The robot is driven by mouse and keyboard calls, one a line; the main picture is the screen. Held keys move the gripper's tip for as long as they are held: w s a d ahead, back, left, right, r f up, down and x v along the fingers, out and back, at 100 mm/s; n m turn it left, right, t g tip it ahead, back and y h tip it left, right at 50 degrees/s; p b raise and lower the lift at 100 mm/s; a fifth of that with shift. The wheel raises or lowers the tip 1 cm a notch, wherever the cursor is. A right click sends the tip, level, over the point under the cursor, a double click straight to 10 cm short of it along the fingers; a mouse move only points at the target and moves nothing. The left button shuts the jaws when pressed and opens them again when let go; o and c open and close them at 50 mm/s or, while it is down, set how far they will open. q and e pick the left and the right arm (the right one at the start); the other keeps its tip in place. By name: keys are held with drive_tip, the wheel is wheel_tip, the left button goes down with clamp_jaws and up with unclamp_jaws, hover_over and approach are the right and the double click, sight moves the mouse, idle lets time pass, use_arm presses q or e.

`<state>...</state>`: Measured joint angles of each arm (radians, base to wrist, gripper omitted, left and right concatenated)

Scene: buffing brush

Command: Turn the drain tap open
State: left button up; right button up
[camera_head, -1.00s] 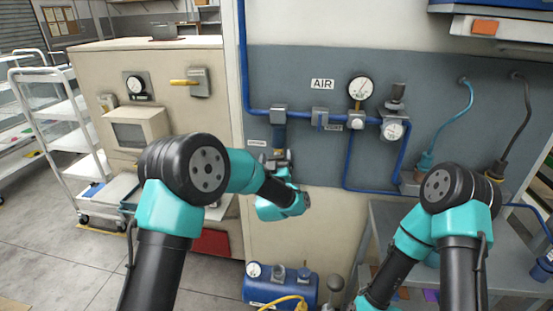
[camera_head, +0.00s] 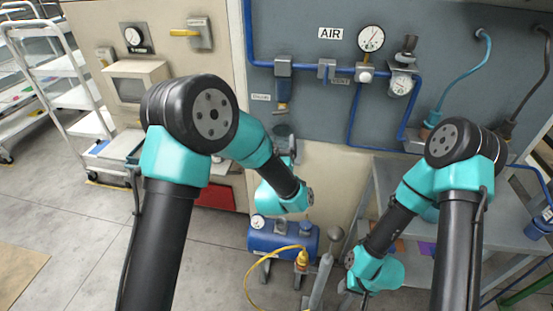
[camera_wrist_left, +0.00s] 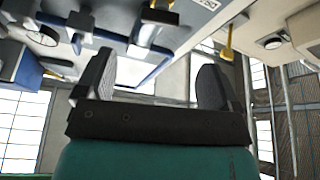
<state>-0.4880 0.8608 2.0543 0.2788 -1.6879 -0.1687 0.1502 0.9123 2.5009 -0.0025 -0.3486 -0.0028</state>
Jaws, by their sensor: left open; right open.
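The drain fitting (camera_head: 282,105) is the small yellowish end under a blue filter bowl (camera_head: 282,90) on the wall panel, beside a small label (camera_head: 260,97) that is hard to read. I cannot make out its handle or how far it is turned. My left gripper (camera_head: 284,130) is just below it, partly hidden by my own wrist. In the left wrist view its two dark fingers (camera_wrist_left: 155,78) stand wide apart with nothing between them. My right gripper (camera_head: 364,294) is low at the bottom of the head view, mostly hidden by its wrist, away from the panel.
Blue pipes (camera_head: 349,125) and gauges (camera_head: 371,38) line the panel above. A blue air tank (camera_head: 270,238) with a yellow hose stands on the floor below. A grey bench (camera_head: 395,180) is at right.

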use_arm(q)
drive_tip(key=v, duration=0.5)
drive_tip(key=shift+s, duration=0.2)
drive_tip(key=shift+c, duration=1.3)
drive_tip(key=shift+a+r+m, duration=0.15)
drive_tip(key=shift+r+m, duration=0.25)
drive_tip(key=shift+m, duration=0.5)
drive_tip(key=c, duration=0.3)
drive_tip(key=m, duration=0.1)
drive_tip(key=r+m+g, duration=0.1)
drive_tip(key=m, duration=0.1)
drive_tip(key=r+m, duration=0.1)
drive_tip(key=shift+s+a+m, duration=0.1)
drive_tip(key=shift+a+m, duration=0.15)
drive_tip(key=shift+m, duration=0.05)
drive_tip(key=c, duration=0.4)
drive_tip(key=r+m+g, duration=0.1)
drive_tip(key=m, duration=0.3)
drive_tip(key=s+r+m+g, duration=0.1)
drive_tip(key=m, duration=0.3)
drive_tip(key=s+a+r+m+g+h, duration=0.1)
drive_tip(key=m, duration=0.4)
drive_tip(key=shift+s+a+r+g, duration=0.15)
drive_tip(key=shift+s+r+g, duration=0.1)
drive_tip(key=shift+g, duration=0.05)
